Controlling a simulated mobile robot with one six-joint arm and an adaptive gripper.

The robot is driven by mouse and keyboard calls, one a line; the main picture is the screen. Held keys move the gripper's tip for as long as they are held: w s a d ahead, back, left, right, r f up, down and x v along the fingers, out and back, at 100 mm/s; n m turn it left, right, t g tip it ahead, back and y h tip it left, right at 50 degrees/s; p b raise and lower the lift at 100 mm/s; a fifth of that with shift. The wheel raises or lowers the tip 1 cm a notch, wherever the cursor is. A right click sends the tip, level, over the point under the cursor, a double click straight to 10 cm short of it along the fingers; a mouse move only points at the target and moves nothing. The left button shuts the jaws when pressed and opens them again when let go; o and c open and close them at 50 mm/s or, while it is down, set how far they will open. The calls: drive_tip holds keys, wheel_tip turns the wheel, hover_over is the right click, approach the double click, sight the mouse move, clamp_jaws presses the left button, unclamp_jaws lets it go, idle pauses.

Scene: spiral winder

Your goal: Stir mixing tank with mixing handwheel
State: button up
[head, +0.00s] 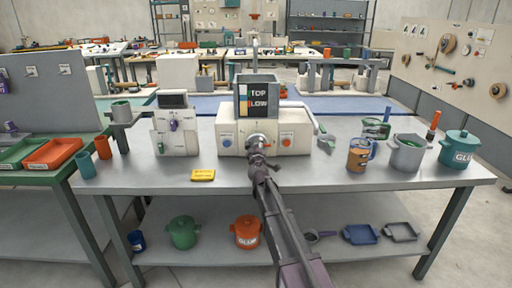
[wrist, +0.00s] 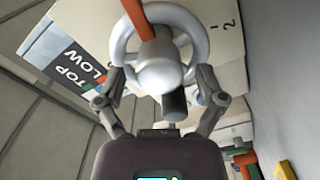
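A grey handwheel (wrist: 200,36) with a round hub fills the upper middle of the wrist view. An orange bar crosses its top, and a dark cylindrical knob (wrist: 174,106) sticks out below the hub. My gripper (wrist: 161,78) has its fingers apart, one at each lower side of the wheel; I cannot tell whether they touch the rim. In the head view my gripper (head: 257,146) is at the front of a cream machine (head: 232,142), largely hiding the wheel. A grey square tank (head: 242,92) marked TOP and LOW stands on that machine.
The grey table (head: 330,183) also holds a cream box with a screen (head: 175,128), a yellow block (head: 203,175), an amber mug (head: 359,155), a grey pot (head: 407,155) and a teal GLUE pot (head: 458,146). The tabletop in front of the machine is mostly clear.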

drive_tip(key=s, duration=1.1)
drive_tip(key=shift+a, duration=0.2)
idle(0.6)
